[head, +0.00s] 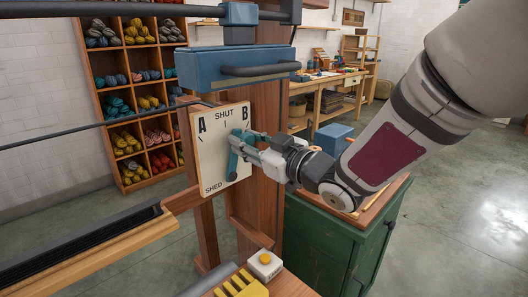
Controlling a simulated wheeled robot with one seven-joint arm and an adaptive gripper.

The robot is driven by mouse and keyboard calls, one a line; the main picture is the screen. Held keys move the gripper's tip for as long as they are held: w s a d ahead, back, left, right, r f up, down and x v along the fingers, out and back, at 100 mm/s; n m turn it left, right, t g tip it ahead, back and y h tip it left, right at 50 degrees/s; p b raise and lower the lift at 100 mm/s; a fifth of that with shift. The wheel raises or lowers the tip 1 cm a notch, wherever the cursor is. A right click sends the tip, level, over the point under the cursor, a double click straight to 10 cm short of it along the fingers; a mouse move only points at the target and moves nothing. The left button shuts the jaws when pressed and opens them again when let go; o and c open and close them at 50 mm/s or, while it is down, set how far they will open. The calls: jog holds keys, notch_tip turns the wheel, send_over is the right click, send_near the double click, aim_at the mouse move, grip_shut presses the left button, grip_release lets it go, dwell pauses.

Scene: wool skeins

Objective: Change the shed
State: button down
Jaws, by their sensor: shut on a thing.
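The shed plate (212,165) is a cream board on the loom's wooden post, marked A at left, SHUT at the top middle, B at right and SHED at the lower left. A teal lever (233,164) is on the plate's right half, its visible part hanging downward and slightly left. My gripper (240,142) reaches in from the right and is shut on the lever, close to the plate below the B. The gripper fingers hide part of the lever, so I cannot tell exactly which mark it points to.
A blue beam with a dark handle (258,70) is above the plate. A white box with a yellow button (265,262) is below. A green cabinet (335,245) stands under my arm. Wool shelves (96,70) and a workbench (325,85) are behind.

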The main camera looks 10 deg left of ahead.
jog(key=s+a+n+b, duration=0.1)
jog(key=b, duration=0.1)
jog(key=s+n+b, duration=0.1)
jog(key=n, duration=0.1)
jog(key=shift+a+b, duration=0.35)
jog(key=shift+b, duration=0.05)
jog(key=s+a+n+b, duration=0.1)
jog(key=n+b, duration=0.1)
jog(key=b, duration=0.1)
jog(key=s+n+b, duration=0.1)
jog(key=n+b, duration=0.1)
jog(key=b, duration=0.1)
jog(key=s+a+f+n+b, duration=0.1)
jog(key=b, duration=0.2)
jog(key=shift+s+a+n, duration=0.3)
jog(key=shift+a+n, duration=0.05)
jog(key=shift+n, duration=0.05)
jog(key=c, duration=1.2)
grip_release()
jog(key=v, duration=1.2)
